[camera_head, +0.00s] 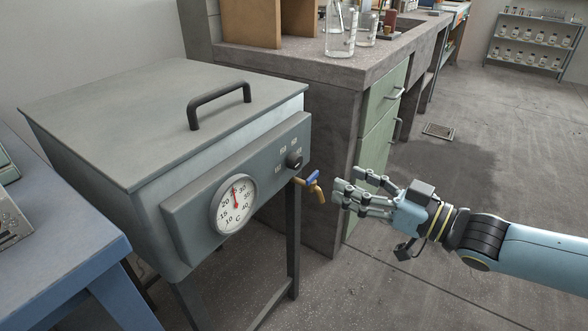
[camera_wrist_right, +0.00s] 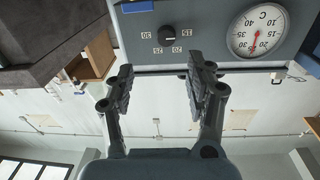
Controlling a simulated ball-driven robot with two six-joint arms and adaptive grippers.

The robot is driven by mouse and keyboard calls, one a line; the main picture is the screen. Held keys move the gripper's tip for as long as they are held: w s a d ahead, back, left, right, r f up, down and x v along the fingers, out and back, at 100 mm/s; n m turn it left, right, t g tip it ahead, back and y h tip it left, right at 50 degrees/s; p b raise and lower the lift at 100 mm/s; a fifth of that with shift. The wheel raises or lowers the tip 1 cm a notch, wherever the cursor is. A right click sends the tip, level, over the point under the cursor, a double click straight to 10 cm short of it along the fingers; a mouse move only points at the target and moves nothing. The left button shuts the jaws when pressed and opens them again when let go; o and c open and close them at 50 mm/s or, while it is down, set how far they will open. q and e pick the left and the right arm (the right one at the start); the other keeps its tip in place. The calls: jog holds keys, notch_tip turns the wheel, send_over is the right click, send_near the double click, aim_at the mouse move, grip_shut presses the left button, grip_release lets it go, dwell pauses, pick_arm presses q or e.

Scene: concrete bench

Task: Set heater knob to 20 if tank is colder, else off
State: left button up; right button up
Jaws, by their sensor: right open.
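The grey tank (camera_head: 170,125) stands at left with its lid shut. Its round dial thermometer (camera_head: 233,205) has a red needle pointing nearly straight up, at about 25 by the printed numbers. The dial also shows upside down in the right wrist view (camera_wrist_right: 257,32). The black heater knob (camera_head: 294,160) is at the right end of the front panel; the wrist view shows the knob (camera_wrist_right: 167,34) with small number labels around it, its pointer unclear. My right gripper (camera_head: 352,192) is open and empty, right of the panel and apart from the knob. My left gripper is out of view.
A brass tap (camera_head: 316,188) with a blue handle sticks out below the knob, near my right gripper. A concrete bench (camera_head: 325,95) with glass flasks (camera_head: 341,32) stands behind. A blue table (camera_head: 60,240) is at left. Floor at right is mostly clear.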

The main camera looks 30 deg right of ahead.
aim_at(299, 164)
jog(key=shift+n+g+y, duration=0.3)
jog(key=shift+n+y, duration=0.1)
jog(key=shift+n, duration=0.3)
jog(key=b+x, duration=0.1)
jog(key=x, duration=0.1)
jog(key=b+x, duration=0.1)
jog(key=b, duration=0.1)
jog(key=b+x, duration=0.1)
jog(key=x, duration=0.1)
jog(key=shift+w+a+f, duration=0.3)
jog(key=x, duration=0.1)
jog(key=b+x, duration=0.1)
jog(key=x, duration=0.1)
jog(key=shift+w+a+r, duration=0.1)
jog(key=shift+w+r, duration=0.15)
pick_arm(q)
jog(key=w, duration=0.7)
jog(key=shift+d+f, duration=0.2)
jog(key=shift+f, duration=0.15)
pick_arm(e)
jog(key=shift+w+a, duration=0.25)
jog(key=shift+w, duration=0.35)
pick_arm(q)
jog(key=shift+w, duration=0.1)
pick_arm(e)
grip_shut()
jog(key=shift+r, duration=0.1)
